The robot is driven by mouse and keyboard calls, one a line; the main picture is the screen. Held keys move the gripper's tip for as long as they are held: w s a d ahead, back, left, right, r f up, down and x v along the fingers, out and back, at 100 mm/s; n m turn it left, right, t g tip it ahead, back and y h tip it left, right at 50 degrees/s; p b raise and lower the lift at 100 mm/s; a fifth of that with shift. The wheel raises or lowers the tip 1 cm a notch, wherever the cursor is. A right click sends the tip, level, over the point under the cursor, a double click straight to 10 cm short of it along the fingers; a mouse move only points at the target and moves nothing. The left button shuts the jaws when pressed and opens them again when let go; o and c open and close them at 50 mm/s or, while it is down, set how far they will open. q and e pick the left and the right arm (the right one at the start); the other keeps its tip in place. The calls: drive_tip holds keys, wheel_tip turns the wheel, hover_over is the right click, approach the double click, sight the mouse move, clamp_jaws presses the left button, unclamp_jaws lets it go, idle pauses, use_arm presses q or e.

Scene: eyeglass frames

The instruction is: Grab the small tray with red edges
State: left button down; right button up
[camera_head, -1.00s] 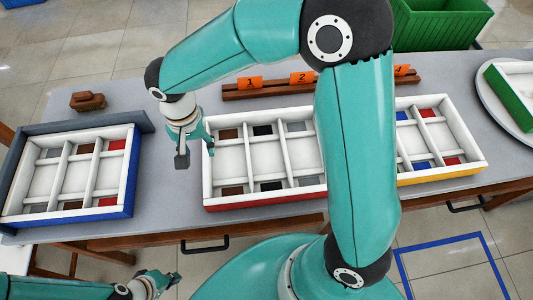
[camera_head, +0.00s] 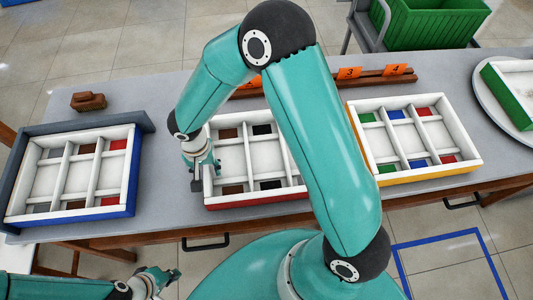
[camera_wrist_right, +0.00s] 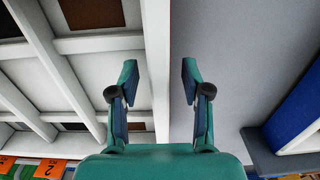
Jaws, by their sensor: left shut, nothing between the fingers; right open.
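The small tray with red edges (camera_head: 255,201) lies on the grey table in the middle. It is white inside, with dividers and brown and black squares. My right arm hides its right part. My right gripper (camera_head: 204,177) is open at the tray's left wall. In the right wrist view, the tray's white wall with its red outer side (camera_wrist_right: 157,50) runs between the two open fingers (camera_wrist_right: 160,82). I cannot tell whether they touch it. My left gripper (camera_head: 172,276) is shut and empty, low in the picture, in front of the table.
A blue-edged tray (camera_head: 132,185) stands left of the red-edged one, with free table between. A yellow-edged tray (camera_head: 430,177) is to the right. A brown brush-like object (camera_head: 88,101) lies at the back left. Numbered orange labels (camera_head: 348,72) stand behind.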

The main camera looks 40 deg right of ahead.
drive_tip(key=shift+f+b, duration=0.25)
drive_tip(key=shift+b, duration=0.4)
idle(0.6)
drive_tip(key=shift+s, duration=0.1)
clamp_jaws()
idle(0.3)
